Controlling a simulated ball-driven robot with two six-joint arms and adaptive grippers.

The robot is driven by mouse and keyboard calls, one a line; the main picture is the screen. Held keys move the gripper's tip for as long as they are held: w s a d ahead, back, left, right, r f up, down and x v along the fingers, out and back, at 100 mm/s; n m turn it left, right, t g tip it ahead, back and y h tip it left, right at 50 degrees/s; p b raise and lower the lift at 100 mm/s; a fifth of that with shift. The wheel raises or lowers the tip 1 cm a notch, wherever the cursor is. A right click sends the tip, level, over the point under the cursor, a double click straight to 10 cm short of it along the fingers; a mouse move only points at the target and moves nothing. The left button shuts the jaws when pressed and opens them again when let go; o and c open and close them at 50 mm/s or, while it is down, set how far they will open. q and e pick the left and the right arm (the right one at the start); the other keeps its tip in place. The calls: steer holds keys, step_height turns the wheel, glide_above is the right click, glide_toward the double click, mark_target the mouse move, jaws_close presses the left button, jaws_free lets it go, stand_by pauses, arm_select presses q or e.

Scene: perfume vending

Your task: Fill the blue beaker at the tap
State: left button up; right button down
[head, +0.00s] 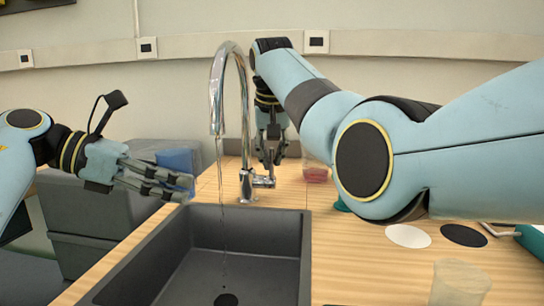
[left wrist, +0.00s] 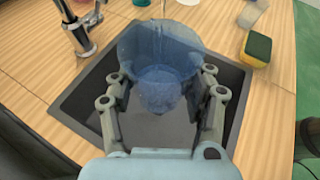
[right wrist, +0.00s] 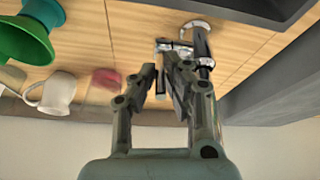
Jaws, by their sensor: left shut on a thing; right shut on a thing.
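The blue see-through beaker (left wrist: 160,65) is between the fingers of my left gripper (left wrist: 163,95), which is shut on it. In the head view the blue beaker (head: 178,160) shows partly behind the fingers of my left gripper (head: 190,183), left of the stream. The chrome tap (head: 217,85) runs a thin water stream (head: 222,220) that reaches the sink floor. In the left wrist view the stream overlaps the beaker's far side. My right gripper (head: 271,160) is shut at the tap's lever (right wrist: 175,45), low beside the tap. The beaker's contents are unclear.
The dark sink (head: 190,275) lies below the stream. A red item (head: 315,174), a white disc (head: 408,236), a black disc (head: 463,235) and a clear beaker (head: 460,284) are on the right counter. A yellow-green sponge (left wrist: 258,48) and white mug (right wrist: 52,93) also show.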

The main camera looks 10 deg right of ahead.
steer(key=shift+w+r+g, duration=0.15)
steer(key=shift+w+g, duration=0.15)
steer(key=shift+g, duration=0.2)
steer(key=c, duration=1.4)
jaws_free()
steer(key=shift+d, duration=0.1)
steer(key=shift+a, duration=0.2)
steer(key=v, duration=1.2)
